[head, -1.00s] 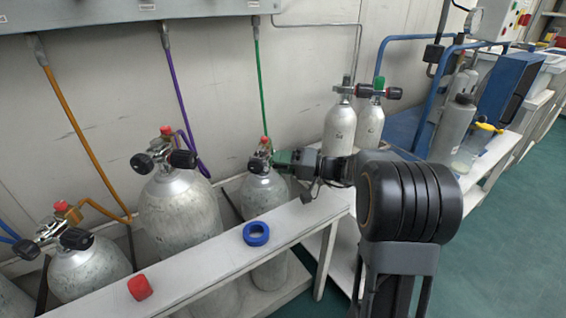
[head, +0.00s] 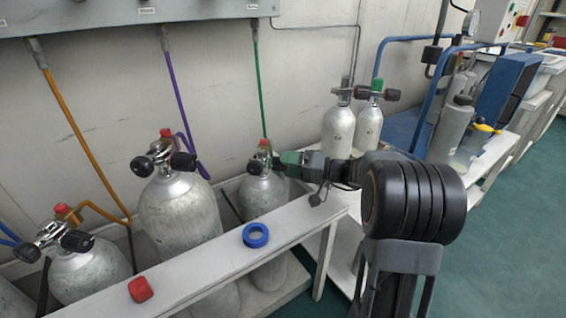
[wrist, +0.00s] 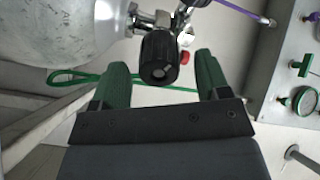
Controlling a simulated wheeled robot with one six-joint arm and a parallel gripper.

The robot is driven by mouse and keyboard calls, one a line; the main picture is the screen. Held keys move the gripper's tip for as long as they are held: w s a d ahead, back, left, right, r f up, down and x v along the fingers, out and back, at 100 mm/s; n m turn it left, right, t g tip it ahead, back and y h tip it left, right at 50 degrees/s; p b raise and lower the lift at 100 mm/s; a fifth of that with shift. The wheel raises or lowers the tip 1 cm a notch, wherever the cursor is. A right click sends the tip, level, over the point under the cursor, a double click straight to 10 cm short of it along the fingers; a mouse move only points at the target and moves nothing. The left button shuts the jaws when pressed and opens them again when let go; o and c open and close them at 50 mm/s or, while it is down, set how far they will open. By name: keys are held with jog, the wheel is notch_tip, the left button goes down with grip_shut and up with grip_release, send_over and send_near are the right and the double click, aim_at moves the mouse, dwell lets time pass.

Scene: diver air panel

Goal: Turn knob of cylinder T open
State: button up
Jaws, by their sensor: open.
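A grey cylinder (head: 264,192) with a green hose stands in the rack behind the white rail; no letter T is readable on it. Its valve carries a black knob (wrist: 159,57), which faces the wrist camera. My gripper (wrist: 162,66), with green fingers, is open around this knob, one finger on each side with visible gaps. In the head view my gripper (head: 279,160) reaches the valve from the right and hides the knob on that side. Another black knob (head: 256,167) shows on the valve's left side.
A larger cylinder (head: 180,212) with a purple hose stands to the left, and another cylinder (head: 90,274) farther left. A blue ring (head: 256,235) and a red cap (head: 140,289) lie on the white rail. Two cylinders (head: 338,131) stand behind my arm.

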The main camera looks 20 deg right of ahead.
jog(key=p+v, duration=0.3)
jog(key=v, duration=0.8)
jog(key=shift+s+d, duration=0.1)
jog(key=shift+d, duration=0.1)
jog(key=s+a+r+g+h+p, duration=0.35)
jog(key=a+r+p, duration=0.25)
jog(key=r+p, duration=0.3)
jog(key=s+a+r+g+h+p, duration=0.3)
jog(key=s+a+r+g+p, duration=0.15)
jog(key=a+r+p, duration=0.4)
jog(key=s+d+r+t+h+p, duration=0.1)
jog(key=s+r+h+p, duration=0.3)
jog(key=r+p, duration=0.4)
jog(key=s+d+r+t+h+p, duration=0.1)
jog(key=s+r+h+p, duration=0.3)
jog(key=r+p, duration=0.4)
jog(key=shift+d+r+n+t+h+p, duration=0.25)
jog(key=shift+n+h+p, duration=0.2)
jog(key=shift+p, duration=2)
jog(key=shift+s+a, duration=0.1)
jog(key=shift+s, duration=0.05)
